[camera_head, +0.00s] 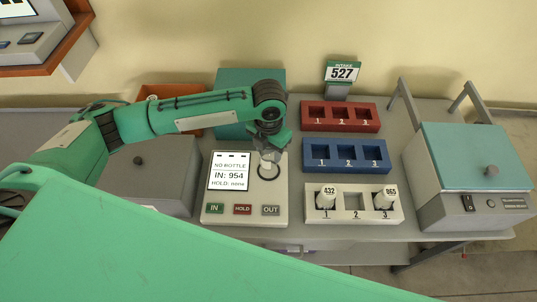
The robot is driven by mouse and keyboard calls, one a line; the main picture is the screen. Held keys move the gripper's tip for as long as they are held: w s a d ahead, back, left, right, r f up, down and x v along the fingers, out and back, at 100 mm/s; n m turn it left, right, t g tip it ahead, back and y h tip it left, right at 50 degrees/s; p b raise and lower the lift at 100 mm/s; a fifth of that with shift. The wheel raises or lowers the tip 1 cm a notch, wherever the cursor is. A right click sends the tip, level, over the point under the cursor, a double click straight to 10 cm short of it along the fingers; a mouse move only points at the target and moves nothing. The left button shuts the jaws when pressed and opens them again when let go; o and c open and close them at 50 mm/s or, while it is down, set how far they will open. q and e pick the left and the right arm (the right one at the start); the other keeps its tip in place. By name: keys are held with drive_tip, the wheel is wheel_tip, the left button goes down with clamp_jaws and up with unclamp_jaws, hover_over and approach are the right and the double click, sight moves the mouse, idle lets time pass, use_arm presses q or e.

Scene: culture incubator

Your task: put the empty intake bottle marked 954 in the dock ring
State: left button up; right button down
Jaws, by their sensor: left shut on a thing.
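My left gripper (270,143) comes in from the left and points down over the dock panel (210,218). It is shut on a pale bottle (271,156), mostly hidden by the fingers; its mark cannot be read. The bottle is at or just above the dark dock ring (268,171); I cannot tell whether it touches. The panel's screen (229,171) reads NO BOTTLE, IN: 954, HOLD: none. My right gripper is not in view.
A white rack (354,216) holds bottles 432 (326,197) and 865 (384,198), with slot 2 empty. Blue (346,167) and red (340,130) racks look empty. An intake sign (341,72) reads 527. A teal-lidded machine (470,160) stands right; a teal box (235,85) stands behind my arm.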

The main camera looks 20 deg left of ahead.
sight(269, 157)
use_arm(q)
wheel_tip(269, 157, down, 4)
drive_tip(key=shift+r+p, duration=0.2)
drive_tip(key=shift+p, duration=0.25)
drive_tip(key=shift+f, duration=0.2)
drive_tip(key=o, duration=1)
drive_tip(key=shift+f, duration=0.15)
drive_tip(key=shift+c, duration=0.2)
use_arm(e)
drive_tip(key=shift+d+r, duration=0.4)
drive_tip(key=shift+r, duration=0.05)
use_arm(q)
wheel_tip(269, 157, up, 11)
drive_tip(key=b, duration=0.3)
drive_tip(key=shift+r+b, duration=0.3)
drive_tip(key=shift+r, duration=0.4)
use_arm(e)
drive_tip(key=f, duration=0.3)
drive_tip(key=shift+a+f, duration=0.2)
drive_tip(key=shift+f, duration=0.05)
